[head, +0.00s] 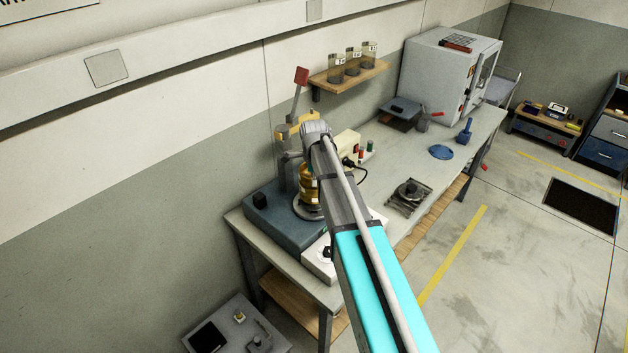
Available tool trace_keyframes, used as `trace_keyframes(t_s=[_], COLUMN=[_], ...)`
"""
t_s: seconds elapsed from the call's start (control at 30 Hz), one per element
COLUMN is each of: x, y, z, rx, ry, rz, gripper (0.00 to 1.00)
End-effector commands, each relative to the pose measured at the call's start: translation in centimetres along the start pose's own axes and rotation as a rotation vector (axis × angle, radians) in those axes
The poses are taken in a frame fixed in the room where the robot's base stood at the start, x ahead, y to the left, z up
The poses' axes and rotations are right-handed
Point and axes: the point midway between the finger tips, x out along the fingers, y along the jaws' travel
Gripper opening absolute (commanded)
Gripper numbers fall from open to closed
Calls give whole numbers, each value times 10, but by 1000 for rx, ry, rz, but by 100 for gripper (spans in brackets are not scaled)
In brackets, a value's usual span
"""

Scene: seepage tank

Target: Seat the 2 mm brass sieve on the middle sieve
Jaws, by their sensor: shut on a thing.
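A stack of brass sieves (307,196) stands on the round plate of a blue-grey sieve shaker (278,229) on the bench. My arm covers the right side of the stack. My gripper (296,163) is at the top of the stack, small and partly hidden by my wrist. It is shut on the brass sieve (306,171) at the top. I cannot tell whether this sieve touches the one below or is slightly above it. The middle sieve cannot be told apart, and no mesh label is readable.
Behind the stack rise a yellow bar (290,130) and a lever with a red end (301,76). A cream box (347,144) stands behind my arm. A balance-like device (409,196) sits to the right on the bench (452,153). A jar shelf (350,76) hangs above.

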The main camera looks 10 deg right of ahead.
Motion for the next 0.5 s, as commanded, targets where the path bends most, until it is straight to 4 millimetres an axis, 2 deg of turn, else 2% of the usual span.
trace_keyframes(t_s=[0.5], x=[10], y=[0], z=[0], rx=[0], ry=[0], rz=[0], gripper=[0])
